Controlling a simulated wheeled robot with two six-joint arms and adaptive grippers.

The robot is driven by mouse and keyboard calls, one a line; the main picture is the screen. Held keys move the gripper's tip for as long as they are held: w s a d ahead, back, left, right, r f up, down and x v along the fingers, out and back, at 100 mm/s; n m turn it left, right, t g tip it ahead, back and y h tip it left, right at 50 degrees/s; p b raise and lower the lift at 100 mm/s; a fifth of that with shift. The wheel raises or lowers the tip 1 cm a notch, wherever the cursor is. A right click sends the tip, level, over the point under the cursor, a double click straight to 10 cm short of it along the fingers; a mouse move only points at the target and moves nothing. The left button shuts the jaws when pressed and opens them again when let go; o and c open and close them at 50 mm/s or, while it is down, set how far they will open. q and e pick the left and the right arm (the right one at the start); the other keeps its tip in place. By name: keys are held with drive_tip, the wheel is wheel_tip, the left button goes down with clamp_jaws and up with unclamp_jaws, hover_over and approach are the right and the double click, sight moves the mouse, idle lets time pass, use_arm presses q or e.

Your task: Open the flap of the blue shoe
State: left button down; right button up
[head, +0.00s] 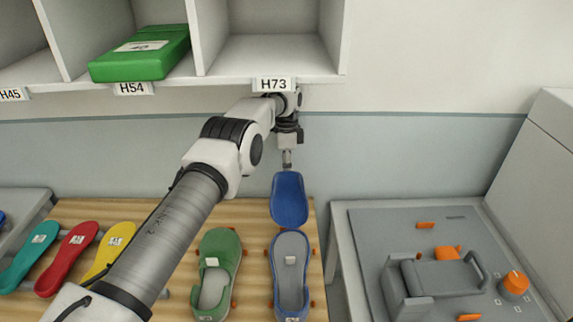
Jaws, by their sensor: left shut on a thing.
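The blue shoe (278,280) lies on the wooden table with its grey inside facing up and a small white label in it. Its blue flap (289,200) extends from the far end of the shoe, swung up and away, so the inside shows. My left gripper (287,163) is at the far top edge of the flap, shut on it. The fingertips are small and partly hidden by the flap edge. My right gripper is not in view.
A green shoe (232,250) stands left of the blue one. Teal (28,258), red (68,260) and yellow (112,250) insoles lie further left. A grey machine (440,278) stands on the right-hand bench. A shelf with a green box (140,55) hangs above.

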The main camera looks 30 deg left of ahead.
use_arm(q)
drive_tip(key=shift+s+d+f, duration=0.15)
drive_tip(key=shift+s+f, duration=0.1)
drive_tip(key=shift+f, duration=0.2)
drive_tip(key=c, duration=1.3)
unclamp_jaws()
drive_tip(key=shift+w, duration=0.2)
drive_tip(key=shift+r, duration=0.1)
wheel_tip(320, 180, up, 10)
drive_tip(key=shift+f, duration=0.1)
